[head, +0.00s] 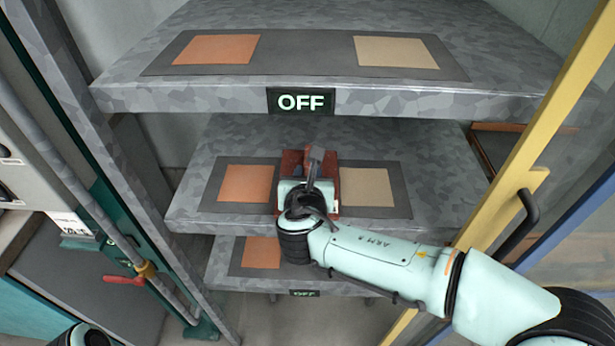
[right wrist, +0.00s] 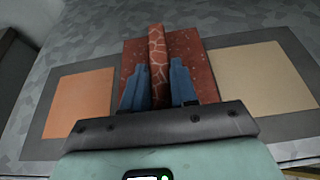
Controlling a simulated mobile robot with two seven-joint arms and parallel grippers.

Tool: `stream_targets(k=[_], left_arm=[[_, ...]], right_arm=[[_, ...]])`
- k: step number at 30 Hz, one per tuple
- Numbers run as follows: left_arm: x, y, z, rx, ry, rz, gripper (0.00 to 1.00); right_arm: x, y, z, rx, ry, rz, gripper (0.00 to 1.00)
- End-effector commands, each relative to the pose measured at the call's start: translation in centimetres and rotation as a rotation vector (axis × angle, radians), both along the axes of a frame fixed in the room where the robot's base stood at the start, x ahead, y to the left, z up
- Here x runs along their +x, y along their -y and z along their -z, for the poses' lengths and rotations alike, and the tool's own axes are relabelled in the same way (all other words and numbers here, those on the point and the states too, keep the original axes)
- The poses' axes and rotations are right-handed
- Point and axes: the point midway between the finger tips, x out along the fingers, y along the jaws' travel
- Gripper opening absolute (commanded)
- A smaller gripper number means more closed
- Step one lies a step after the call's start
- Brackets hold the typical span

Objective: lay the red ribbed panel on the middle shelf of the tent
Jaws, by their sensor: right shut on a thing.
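The red ribbed panel (head: 291,163) is at the middle shelf (head: 420,145) of the tent, over the dark strip between an orange patch (head: 246,184) and a beige patch (head: 367,187). My right gripper (head: 315,162) reaches in from the right and covers much of the panel. In the right wrist view its blue fingers (right wrist: 158,68) are shut on the upright rib of the panel (right wrist: 196,62). The panel looks flat and close to the shelf; I cannot tell whether it touches. My left gripper is not in view.
An upper shelf (head: 450,98) with an OFF sign (head: 301,101) overhangs the middle one. A lower shelf (head: 222,270) is below. A yellow post (head: 520,165) stands at the right, and a green-framed post (head: 130,235) at the left.

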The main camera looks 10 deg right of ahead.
Motion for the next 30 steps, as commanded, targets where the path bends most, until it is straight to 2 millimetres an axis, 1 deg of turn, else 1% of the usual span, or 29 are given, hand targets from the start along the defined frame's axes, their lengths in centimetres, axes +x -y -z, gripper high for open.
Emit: stream_targets(k=[4, 9, 10, 12, 20, 23, 26, 30], left_arm=[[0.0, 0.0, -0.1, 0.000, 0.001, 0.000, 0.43], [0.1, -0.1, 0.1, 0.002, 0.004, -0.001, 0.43], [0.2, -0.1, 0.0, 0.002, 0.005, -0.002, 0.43], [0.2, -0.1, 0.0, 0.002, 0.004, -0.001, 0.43], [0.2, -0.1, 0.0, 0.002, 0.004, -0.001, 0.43], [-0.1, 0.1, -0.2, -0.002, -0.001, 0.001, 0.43], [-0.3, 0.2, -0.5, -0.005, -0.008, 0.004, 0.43], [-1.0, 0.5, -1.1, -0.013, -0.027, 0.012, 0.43]], right_arm=[[0.0, 0.0, -0.4, 0.002, 0.007, -0.001, 0.00], [0.0, 0.0, -0.2, 0.002, 0.007, -0.001, 0.00], [0.0, 0.0, 0.1, 0.001, 0.000, -0.001, 0.34], [0.0, 0.0, 0.0, 0.001, 0.000, -0.001, 0.53], [0.0, 0.0, 0.0, 0.001, 0.000, 0.000, 0.53], [-0.2, -0.1, -0.3, 0.002, 0.002, 0.000, 0.53], [-1.3, -0.4, -0.8, 0.003, 0.003, -0.003, 0.53], [-3.8, -1.2, -2.0, 0.002, 0.004, -0.003, 0.53]])
